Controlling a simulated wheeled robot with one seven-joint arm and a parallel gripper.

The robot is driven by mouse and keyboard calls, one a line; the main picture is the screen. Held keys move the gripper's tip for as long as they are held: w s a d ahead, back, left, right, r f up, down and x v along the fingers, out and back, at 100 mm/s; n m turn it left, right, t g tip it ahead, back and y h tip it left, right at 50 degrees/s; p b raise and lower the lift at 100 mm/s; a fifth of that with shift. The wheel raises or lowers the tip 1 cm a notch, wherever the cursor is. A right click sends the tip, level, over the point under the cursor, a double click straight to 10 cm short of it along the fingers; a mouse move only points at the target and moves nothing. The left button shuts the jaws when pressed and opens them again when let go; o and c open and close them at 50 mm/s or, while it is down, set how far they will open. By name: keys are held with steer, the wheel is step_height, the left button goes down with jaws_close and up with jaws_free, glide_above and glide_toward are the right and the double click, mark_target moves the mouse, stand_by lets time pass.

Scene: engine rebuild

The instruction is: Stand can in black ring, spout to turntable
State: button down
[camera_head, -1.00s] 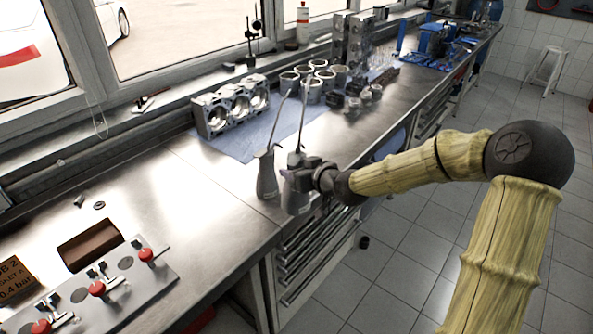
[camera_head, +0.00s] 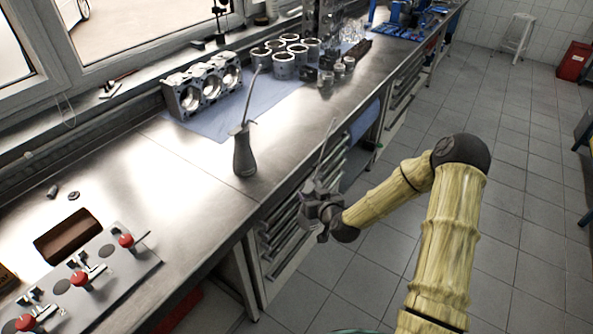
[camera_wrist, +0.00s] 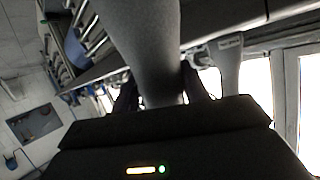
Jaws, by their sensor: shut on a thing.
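My gripper (camera_head: 318,204) is shut on a grey oil can, out past the front edge of the bench, in front of the drawers. Its thin spout (camera_head: 327,145) rises above the gripper. Its body is mostly hidden by the gripper in the head view. In the wrist view the grey can body (camera_wrist: 148,45) sits between my two fingers (camera_wrist: 160,88). A similar grey can (camera_head: 244,155) stands upright on the bench near its front edge, its long spout leaning up and right. I cannot make out a black ring or a turntable for certain.
An engine block (camera_head: 203,90) and several metal cylinders (camera_head: 284,65) sit on a blue cloth (camera_head: 225,122) toward the back. A panel with red knobs (camera_head: 125,241) is at lower left. The bench between the panel and the standing can is clear.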

steer(key=s+d+f+m+h, duration=0.2)
steer(key=s+d+f, duration=0.1)
steer(key=s+f, duration=0.4)
steer(key=s+d+f+m+t+h, duration=0.1)
steer(key=s+d+f+h, duration=0.1)
steer(key=s+f, duration=0.5)
step_height(320, 180, down, 4)
steer(key=shift+d+r+m, duration=0.25)
steer(key=shift+d+m, duration=0.15)
steer(key=shift+d, duration=0.4)
